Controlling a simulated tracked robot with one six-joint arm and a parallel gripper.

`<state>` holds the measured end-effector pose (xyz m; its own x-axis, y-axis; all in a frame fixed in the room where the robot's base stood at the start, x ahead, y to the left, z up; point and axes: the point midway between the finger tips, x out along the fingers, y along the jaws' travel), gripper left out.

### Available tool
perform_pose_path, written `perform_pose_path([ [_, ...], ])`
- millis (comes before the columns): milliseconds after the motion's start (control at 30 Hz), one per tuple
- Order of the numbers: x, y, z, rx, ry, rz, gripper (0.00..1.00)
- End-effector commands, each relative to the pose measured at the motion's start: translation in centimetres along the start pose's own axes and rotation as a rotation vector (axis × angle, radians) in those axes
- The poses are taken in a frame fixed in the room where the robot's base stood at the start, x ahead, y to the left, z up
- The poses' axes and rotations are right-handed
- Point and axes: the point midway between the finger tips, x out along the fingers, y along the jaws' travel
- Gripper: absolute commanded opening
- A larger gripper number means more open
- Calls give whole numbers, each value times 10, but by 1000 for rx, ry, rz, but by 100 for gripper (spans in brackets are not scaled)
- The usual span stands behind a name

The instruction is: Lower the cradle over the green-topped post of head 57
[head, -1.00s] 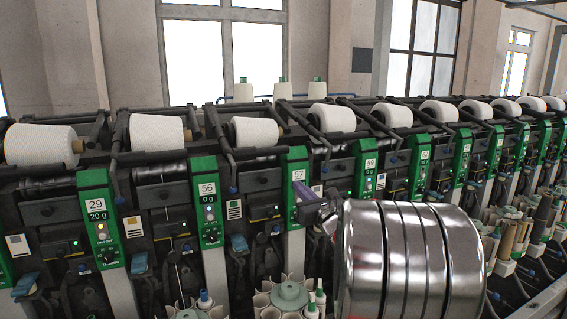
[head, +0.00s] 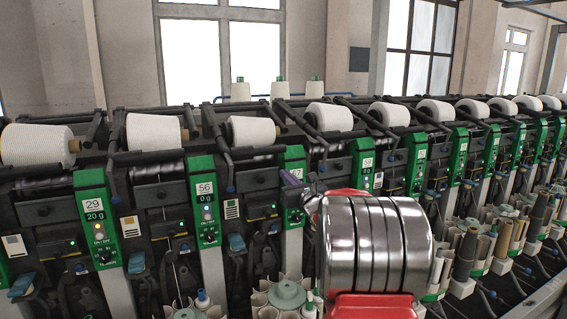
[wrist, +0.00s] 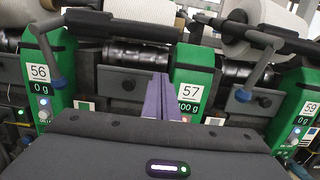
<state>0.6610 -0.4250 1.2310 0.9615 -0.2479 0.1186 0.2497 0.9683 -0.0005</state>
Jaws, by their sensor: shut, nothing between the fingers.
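The green-topped post of head 57 (head: 293,190) stands at mid-picture in the head view. Its green panel (wrist: 193,80) with the number 57 fills the middle of the wrist view. The cradle beside it (head: 300,122) has a dark bar with a handle hanging right of the post; in the wrist view the handle (wrist: 262,66) ends in a blue tip. A white cone (head: 329,117) sits at this cradle. My gripper (wrist: 160,85) has purple fingers, shut and empty, in front of and left of the number plate. The fingers (head: 291,180) partly cover the panel in the head view. No contact with the cradle is visible.
Head 56 (head: 203,200) stands to the left, with its own handle (wrist: 52,55) close by in the wrist view. Head 59 (head: 364,165) is to the right. A tray with a green hub (head: 286,295) and upright tubes stands below. My arm hides the area right of head 57.

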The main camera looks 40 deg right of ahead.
Motion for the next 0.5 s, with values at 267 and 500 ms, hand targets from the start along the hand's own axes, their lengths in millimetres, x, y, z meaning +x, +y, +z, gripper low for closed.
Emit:
perform_pose_path([
  [267,26,-1,19,-2,-4,-1,0],
  [500,31,-1,37,0,0,-3,0],
])
